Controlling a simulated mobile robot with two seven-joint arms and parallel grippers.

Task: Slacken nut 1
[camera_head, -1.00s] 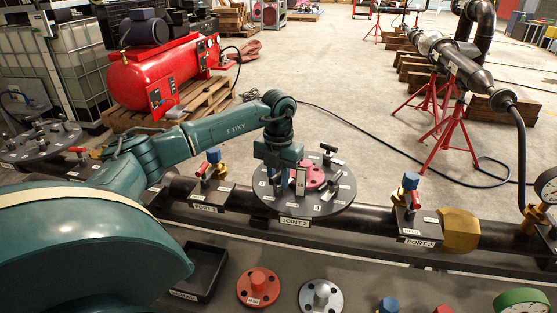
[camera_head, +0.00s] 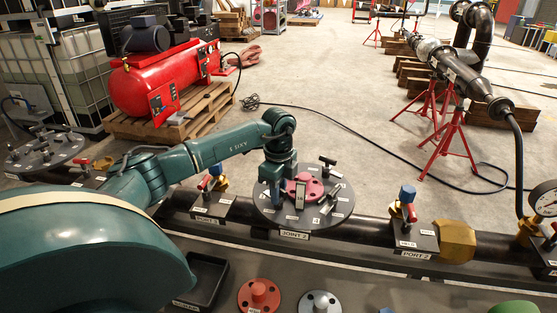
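The JOINT 2 station is a round dark plate (camera_head: 268,214) with a pink-red flange (camera_head: 312,187) at its middle and small white labels around it. Several T-handled nuts stand on the plate; one is at the back right (camera_head: 327,162) and one at the right (camera_head: 334,193). Which one is nut 1 cannot be read. My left gripper (camera_head: 277,196) points down at the plate's left side, next to the flange. Its fingertips and anything between them are hidden or too small to make out. My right gripper is not in view.
A black tray (camera_head: 222,268), a red flange (camera_head: 259,294) and a grey flange (camera_head: 320,303) lie on the front bench. Valves with blue caps stand left (camera_head: 215,170) and right (camera_head: 407,193) of the plate. A pressure gauge (camera_head: 543,198) is at the far right.

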